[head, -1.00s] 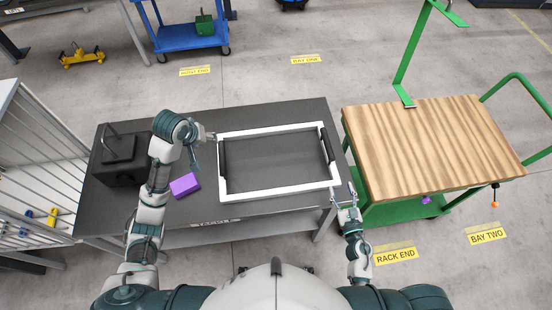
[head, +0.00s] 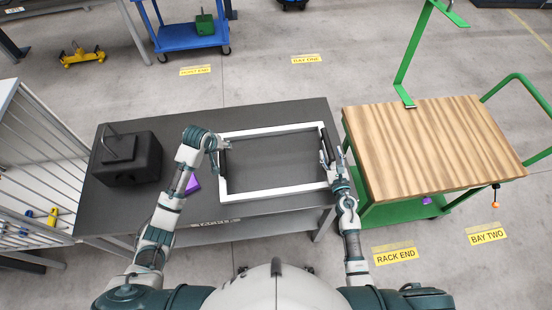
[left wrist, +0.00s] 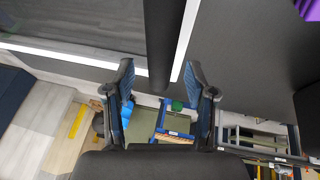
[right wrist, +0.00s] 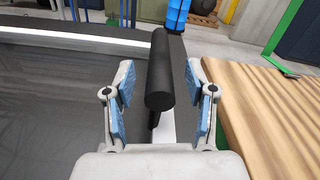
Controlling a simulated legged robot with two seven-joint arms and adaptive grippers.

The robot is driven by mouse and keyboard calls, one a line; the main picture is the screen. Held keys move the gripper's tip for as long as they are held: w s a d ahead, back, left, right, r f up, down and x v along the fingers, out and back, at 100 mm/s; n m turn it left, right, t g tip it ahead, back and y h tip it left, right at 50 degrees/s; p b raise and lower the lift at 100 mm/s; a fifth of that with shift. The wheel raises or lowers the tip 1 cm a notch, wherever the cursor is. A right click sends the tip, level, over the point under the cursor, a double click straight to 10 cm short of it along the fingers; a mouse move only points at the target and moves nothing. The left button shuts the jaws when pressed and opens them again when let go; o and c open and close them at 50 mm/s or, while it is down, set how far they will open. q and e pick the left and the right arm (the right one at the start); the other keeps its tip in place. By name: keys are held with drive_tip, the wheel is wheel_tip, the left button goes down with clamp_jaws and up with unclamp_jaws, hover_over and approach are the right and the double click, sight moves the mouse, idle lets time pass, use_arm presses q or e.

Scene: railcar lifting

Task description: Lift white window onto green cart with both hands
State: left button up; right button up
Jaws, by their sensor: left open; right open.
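The white window (head: 278,192) is a rectangular white frame lying flat on the dark table, with a black handle on each short side. My left gripper (head: 222,144) is at the left handle; in the left wrist view the black handle (left wrist: 162,40) runs between its open fingers (left wrist: 162,95). My right gripper (head: 336,160) is at the right handle (head: 327,145); in the right wrist view the black handle (right wrist: 160,75) lies between its open fingers (right wrist: 160,95). The green cart with a wooden top (head: 440,145) stands right of the table.
The dark table (head: 270,112) also holds a black box (head: 128,160) and a purple block (head: 192,186), partly behind my left arm. A green post (head: 412,55) rises from the cart's far edge. A white rack (head: 45,150) stands at left, a blue cart (head: 185,38) behind.

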use_arm(q)
drive_tip(key=shift+x, duration=1.25)
use_arm(e)
drive_tip(key=shift+w+a, duration=0.25)
drive_tip(key=shift+w, duration=1)
use_arm(q)
drive_tip(key=shift+c, duration=0.3)
use_arm(e)
drive_tip(key=shift+c, duration=0.3)
use_arm(q)
clamp_jaws()
use_arm(e)
clamp_jaws()
use_arm(q)
drive_tip(key=shift+w+r, duration=0.15)
drive_tip(key=shift+r, duration=0.1)
use_arm(e)
drive_tip(key=shift+r, duration=0.25)
